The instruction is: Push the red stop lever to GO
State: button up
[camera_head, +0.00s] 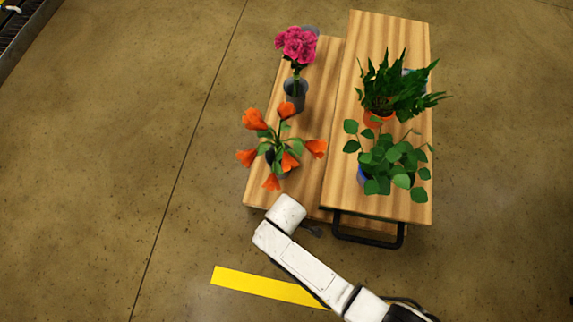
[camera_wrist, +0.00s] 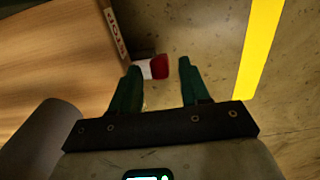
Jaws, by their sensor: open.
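In the wrist view, the red stop lever (camera_wrist: 159,67) shows as a short piece with a red end and a white band, beside the edge of a wooden board (camera_wrist: 55,60). A white strip with red lettering that seems to read STOP (camera_wrist: 115,33) runs along that edge. My gripper (camera_wrist: 158,66) is open, with its two dark green fingers apart and nothing held. The lever appears in line with the gap between the fingertips; whether they touch it I cannot tell. In the head view the lever cannot be made out, and my gripper is mostly hidden by my white arm near the board's front edge.
In the head view, orange flowers (camera_head: 280,150), pink flowers (camera_head: 296,46), a fern (camera_head: 392,85) and a leafy plant (camera_head: 390,160) stand on two wooden boards. A black handle (camera_head: 368,240) juts from the right board. A yellow floor stripe (camera_head: 268,287) lies in front.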

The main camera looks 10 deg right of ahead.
jog(key=shift+f+b, duration=0.6)
jog(key=shift+f, duration=0.85)
grip_shut()
